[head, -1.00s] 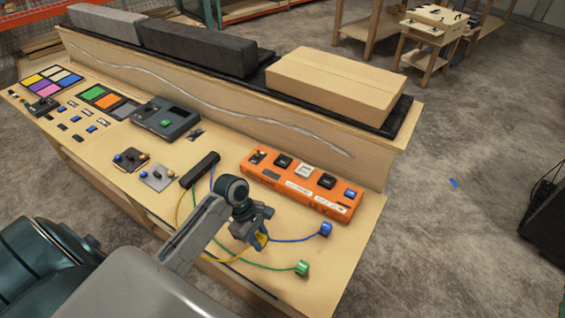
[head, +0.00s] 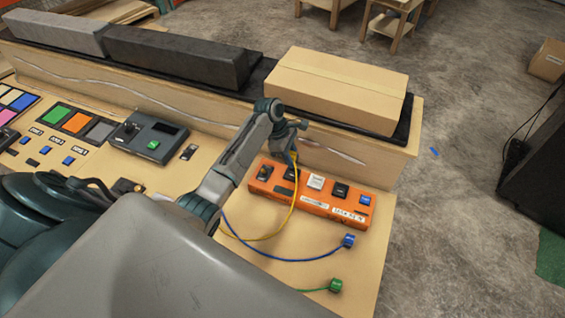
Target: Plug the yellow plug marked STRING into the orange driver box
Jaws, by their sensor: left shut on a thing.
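My left gripper (head: 291,136) is shut on the yellow plug (head: 293,156), which is mostly hidden by the fingers. Its yellow cable (head: 296,192) hangs down across the orange driver box and curves back to the left. The orange driver box (head: 322,205) lies on the wooden console top, with a row of black, white and blue parts on its upper face. The gripper and plug appear over the back left part of the box, seemingly above it; I cannot tell the exact gap. The mark on the plug is not readable. My right gripper is out of view.
A blue plug (head: 348,240) and a green plug (head: 335,285) lie on their cables near the front right of the console. A raised wooden ledge (head: 345,156) with a cardboard box (head: 335,88) stands behind the driver box. A grey control unit (head: 148,135) sits to the left.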

